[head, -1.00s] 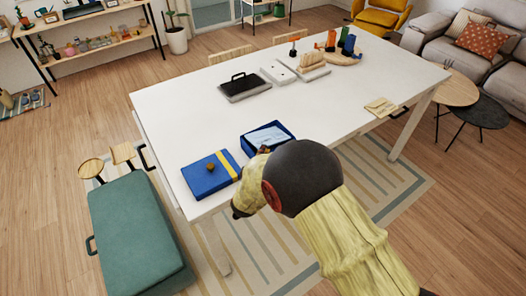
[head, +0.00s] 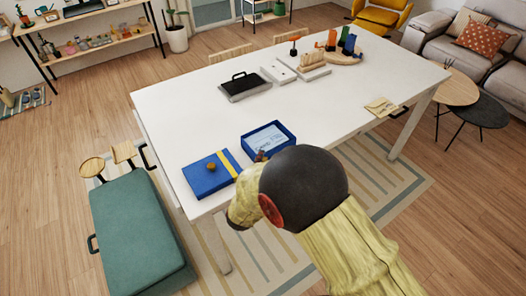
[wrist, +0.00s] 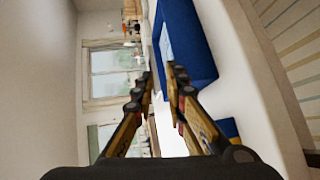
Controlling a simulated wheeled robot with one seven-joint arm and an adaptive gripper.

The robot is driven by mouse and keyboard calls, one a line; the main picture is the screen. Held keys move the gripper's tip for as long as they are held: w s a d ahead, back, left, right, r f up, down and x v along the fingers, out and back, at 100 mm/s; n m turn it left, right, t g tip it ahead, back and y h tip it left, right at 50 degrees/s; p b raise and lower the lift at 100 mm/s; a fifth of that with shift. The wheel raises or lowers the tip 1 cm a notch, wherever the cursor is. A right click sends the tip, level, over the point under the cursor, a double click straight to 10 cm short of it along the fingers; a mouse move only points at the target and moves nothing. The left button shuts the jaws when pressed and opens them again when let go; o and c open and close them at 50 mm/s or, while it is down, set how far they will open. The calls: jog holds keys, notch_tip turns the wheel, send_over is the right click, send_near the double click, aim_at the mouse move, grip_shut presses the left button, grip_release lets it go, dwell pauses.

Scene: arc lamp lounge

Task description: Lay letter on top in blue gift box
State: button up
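The open blue gift box (head: 291,137) stands near the front edge of the white table. A pale letter with writing (head: 265,138) lies inside it. The box's blue wall also shows in the wrist view (wrist: 195,45). The blue lid with a yellow band and brown knob (head: 203,183) lies on the table to the left of the box. My gripper (head: 261,155) is at the box's near side, mostly hidden behind my wrist. In the wrist view my gripper (wrist: 160,76) has its fingers apart with nothing between them.
The white table (head: 335,110) has clear room around the box. A black-handled case (head: 245,87), pale blocks and coloured figures stand farther back. A green bench (head: 135,235) stands at the left.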

jog(key=v, duration=0.7)
jog(key=w+r+m+g+y, duration=0.2)
jog(key=w+r+m+y, duration=0.2)
jog(key=r, duration=0.5)
jog(key=s+d+r+m+g+y, duration=0.2)
jog(key=s+d+r+m, duration=0.25)
jog(key=r, duration=0.45)
jog(key=s+d+r+m+g+h, duration=0.1)
jog(key=s+d+r+m+g, duration=0.1)
jog(key=s+d, duration=0.6)
jog(key=s+d+r+m+g+h, duration=0.2)
jog(key=s+d+m, duration=0.3)
jog(key=s, duration=1.2)
jog(key=d+g+p, duration=0.1)
jog(key=d, duration=0.3)
jog(key=shift+d, duration=0.25)
jog(key=shift+r+m, duration=0.1)
jog(key=shift+m, duration=0.15)
notch_tip(320, 180, down, 3)
jog(key=b, duration=0.3)
